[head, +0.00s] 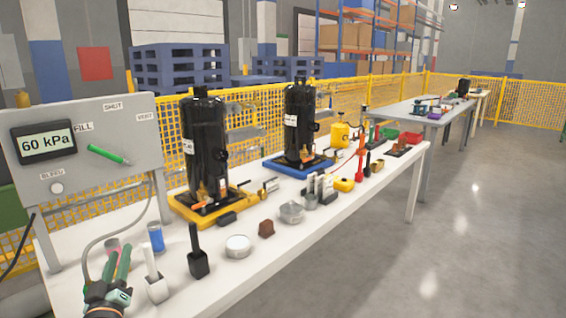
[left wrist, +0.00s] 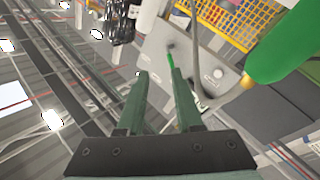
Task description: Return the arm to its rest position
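My left gripper (head: 118,258) is at the lower left of the head view, in front of the table's near left end and below the control panel (head: 95,135). In the left wrist view its two green fingers (left wrist: 160,82) stand apart with nothing held between them. The panel has a display reading 60 kPa (head: 46,142) and a green lever (head: 108,154) pointing down to the right, between several labels. The gripper is clear of the lever. The panel also shows beyond the fingers in the left wrist view (left wrist: 218,85). My right gripper is in neither view.
A grey hose (head: 88,245) hangs near the gripper. Open floor (head: 460,230) lies right.

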